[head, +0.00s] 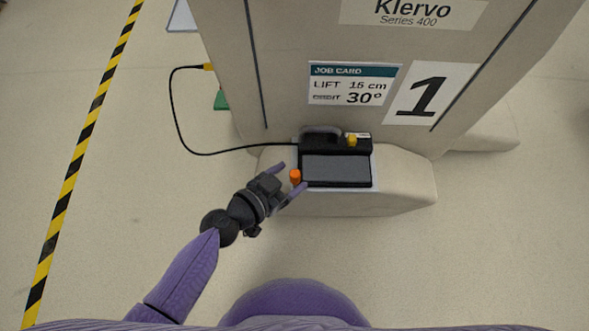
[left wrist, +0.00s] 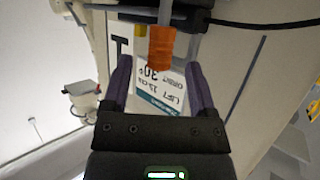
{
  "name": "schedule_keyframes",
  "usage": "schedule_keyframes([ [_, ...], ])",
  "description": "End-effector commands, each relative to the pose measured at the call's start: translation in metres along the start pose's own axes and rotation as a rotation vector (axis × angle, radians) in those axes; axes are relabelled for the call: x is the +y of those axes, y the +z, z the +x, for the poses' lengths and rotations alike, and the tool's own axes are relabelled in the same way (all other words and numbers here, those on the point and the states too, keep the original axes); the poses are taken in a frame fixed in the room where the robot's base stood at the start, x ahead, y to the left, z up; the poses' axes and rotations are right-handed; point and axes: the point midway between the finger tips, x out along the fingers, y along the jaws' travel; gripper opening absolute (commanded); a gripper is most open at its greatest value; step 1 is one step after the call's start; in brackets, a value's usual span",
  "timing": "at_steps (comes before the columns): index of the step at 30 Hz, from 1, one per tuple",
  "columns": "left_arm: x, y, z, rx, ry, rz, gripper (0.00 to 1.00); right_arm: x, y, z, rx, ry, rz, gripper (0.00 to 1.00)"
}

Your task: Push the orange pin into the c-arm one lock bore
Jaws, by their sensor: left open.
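The orange pin (head: 295,177) stands at the left edge of the black device on the base of the covered cart marked 1 (head: 431,93). My left gripper (head: 294,175) is open, one finger on either side of the pin. In the left wrist view the pin (left wrist: 160,48) shows between and slightly beyond the two fingertips (left wrist: 158,63), with a gap on both sides. I cannot tell how deep the pin sits, and the lock bore itself is not visible. My right gripper is out of view.
The black device (head: 336,170) has a yellow knob (head: 352,141) and a handle. A black cable (head: 178,125) loops out left from it to a yellow plug (head: 208,67). A job card (head: 350,84) hangs on the cover. Yellow-black floor tape (head: 78,160) runs along the left; the floor between is clear.

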Motion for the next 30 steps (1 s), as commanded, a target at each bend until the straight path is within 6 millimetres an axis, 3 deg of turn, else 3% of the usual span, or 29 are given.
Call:
schedule_keyframes([
  [3,0.002,0.006,0.026,-0.002,0.002,-0.003,0.74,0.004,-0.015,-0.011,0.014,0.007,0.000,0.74],
  [6,0.001,0.005,0.041,-0.002,0.002,-0.003,0.74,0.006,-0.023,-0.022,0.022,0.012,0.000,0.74],
  [14,0.001,0.003,0.044,-0.002,0.001,0.000,0.72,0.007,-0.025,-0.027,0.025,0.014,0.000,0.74],
  [24,0.001,0.003,0.043,-0.002,0.001,0.000,0.00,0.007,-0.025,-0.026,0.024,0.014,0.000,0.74],
  [30,0.001,0.003,0.043,-0.002,0.001,0.000,0.00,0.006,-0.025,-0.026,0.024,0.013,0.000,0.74],
])
